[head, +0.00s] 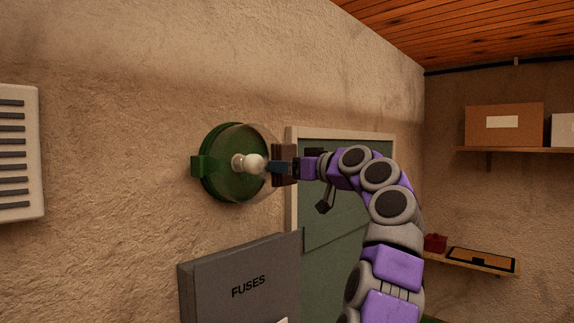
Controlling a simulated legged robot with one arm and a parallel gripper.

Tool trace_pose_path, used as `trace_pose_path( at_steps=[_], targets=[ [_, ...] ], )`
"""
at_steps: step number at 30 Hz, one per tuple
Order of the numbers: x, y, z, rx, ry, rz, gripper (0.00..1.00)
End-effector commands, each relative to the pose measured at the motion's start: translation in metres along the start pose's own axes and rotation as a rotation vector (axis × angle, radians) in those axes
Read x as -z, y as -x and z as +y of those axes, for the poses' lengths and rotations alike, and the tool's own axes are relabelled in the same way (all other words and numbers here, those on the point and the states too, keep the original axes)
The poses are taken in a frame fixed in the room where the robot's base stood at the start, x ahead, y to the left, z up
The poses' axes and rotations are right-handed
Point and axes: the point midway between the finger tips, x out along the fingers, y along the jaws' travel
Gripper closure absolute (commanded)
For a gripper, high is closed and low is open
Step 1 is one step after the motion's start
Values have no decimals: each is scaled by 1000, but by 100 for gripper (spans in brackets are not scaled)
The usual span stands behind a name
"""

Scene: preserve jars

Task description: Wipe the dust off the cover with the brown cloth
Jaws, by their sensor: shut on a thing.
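A round green wall lamp (225,180) holds a white bulb (255,164). A clear, rounded cover (262,137) stands out in front of the bulb. My gripper (282,167) is at the right side of the cover, level with the bulb. It is shut on the brown cloth (285,151), which shows as a dark brown, upright patch at the cover's outer face. The cloth looks close against the cover, but I cannot tell whether they touch. Dust on the cover is too faint to make out.
A grey box marked FUSES (240,285) is on the wall below the lamp. A green door (335,230) in a pale frame is behind my arm. A white vent (15,150) is at far left. Shelves with a cardboard box (505,133) and a red item (435,243) are at right.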

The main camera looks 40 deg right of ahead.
Motion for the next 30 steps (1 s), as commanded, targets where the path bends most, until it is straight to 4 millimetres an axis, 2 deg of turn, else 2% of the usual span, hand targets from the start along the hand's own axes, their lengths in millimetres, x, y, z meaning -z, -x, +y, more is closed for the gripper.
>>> trace_pose_path(
  at_steps=[15,23,30],
  targets=[
    [0,-2,-39,4,3,0,50],
    [1,-1,-46,3,3,1,50],
    [1,0,-64,2,3,3,50]
  ],
)
